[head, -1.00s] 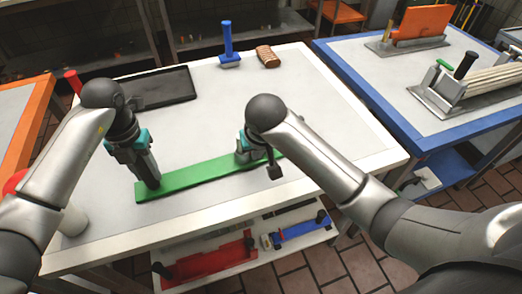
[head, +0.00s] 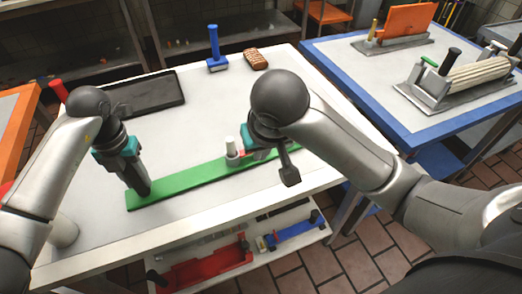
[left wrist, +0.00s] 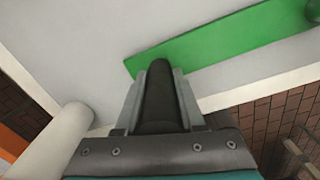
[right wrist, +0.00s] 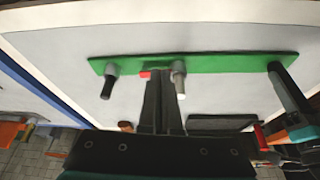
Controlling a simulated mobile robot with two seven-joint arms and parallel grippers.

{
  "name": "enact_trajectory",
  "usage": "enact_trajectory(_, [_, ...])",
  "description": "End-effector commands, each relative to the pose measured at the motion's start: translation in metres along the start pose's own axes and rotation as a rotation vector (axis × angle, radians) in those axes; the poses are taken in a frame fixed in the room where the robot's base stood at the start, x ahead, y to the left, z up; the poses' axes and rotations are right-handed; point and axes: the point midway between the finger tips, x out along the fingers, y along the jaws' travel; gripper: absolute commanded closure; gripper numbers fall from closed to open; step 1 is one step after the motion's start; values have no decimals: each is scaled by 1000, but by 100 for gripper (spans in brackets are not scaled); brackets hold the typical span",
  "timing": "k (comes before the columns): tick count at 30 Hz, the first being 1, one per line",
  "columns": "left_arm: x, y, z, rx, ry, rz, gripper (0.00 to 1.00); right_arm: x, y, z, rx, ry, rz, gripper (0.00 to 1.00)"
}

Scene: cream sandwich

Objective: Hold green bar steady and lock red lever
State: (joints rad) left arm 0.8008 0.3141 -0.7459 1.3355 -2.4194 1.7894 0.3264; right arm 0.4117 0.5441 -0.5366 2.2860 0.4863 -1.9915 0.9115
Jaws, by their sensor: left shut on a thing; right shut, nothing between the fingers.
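The green bar (head: 185,183) lies along the front of the white table. My left gripper (head: 140,188) is shut on a black handle (left wrist: 158,85) at the bar's left end. In the right wrist view the green bar (right wrist: 225,63) runs across, with a grey-based post with a white top (right wrist: 179,80) on it. The small red lever (right wrist: 146,73) is beside that post. My right gripper (right wrist: 160,85) is shut and empty, its tips close to the red lever; whether they touch is unclear.
A dark tray (head: 150,95), a blue-handled tool (head: 215,50) and a brown block (head: 256,59) are farther back. A dark-topped post (right wrist: 108,83) stands on the bar's other end. The table middle is clear. Red and blue parts lie on a shelf below.

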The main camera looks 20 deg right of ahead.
Motion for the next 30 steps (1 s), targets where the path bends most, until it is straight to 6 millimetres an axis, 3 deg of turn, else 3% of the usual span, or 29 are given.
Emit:
enact_trajectory(17, [0,0,0,-4,-2,1,100,0,6,6,-195,-8,-74,100])
enact_trajectory(23, [0,0,0,-4,-2,1,100,28,4,7,-198,-11,-76,100])
enact_trajectory(30, [0,0,1,-5,-2,1,100,76,0,8,-199,-10,-76,100])
